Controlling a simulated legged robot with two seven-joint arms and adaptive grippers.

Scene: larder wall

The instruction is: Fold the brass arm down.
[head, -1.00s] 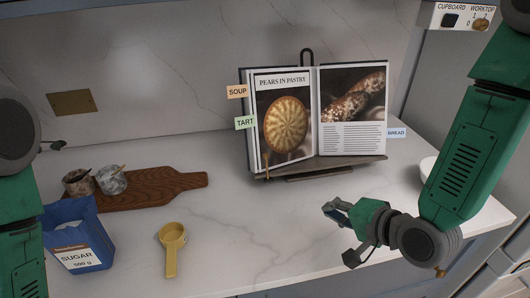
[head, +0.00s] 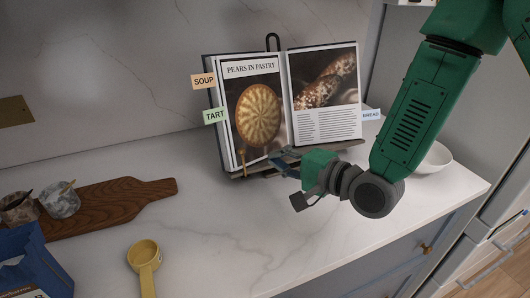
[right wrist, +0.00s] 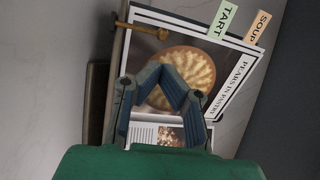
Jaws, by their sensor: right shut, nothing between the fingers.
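The brass arm (head: 242,161) is a small upright piece at the lower left of the book stand (head: 262,164), in front of the left page's bottom edge. In the right wrist view the brass arm (right wrist: 142,27) shows beyond my fingers, toward the upper left, with a knob-like end. The open cookbook (head: 325,105) leans on the stand. My right gripper (head: 277,158) is shut and empty, close to the stand's ledge and right of the brass arm, apart from it. It also shows in the right wrist view (right wrist: 172,78) before the pages. My left gripper is out of view.
A yellow scoop (head: 144,257), a wooden board (head: 115,203) with two small stone pots and a blue sugar bag (head: 35,263) stand at the left. A white bowl (head: 437,158) is behind my right arm. The worktop before the stand is clear.

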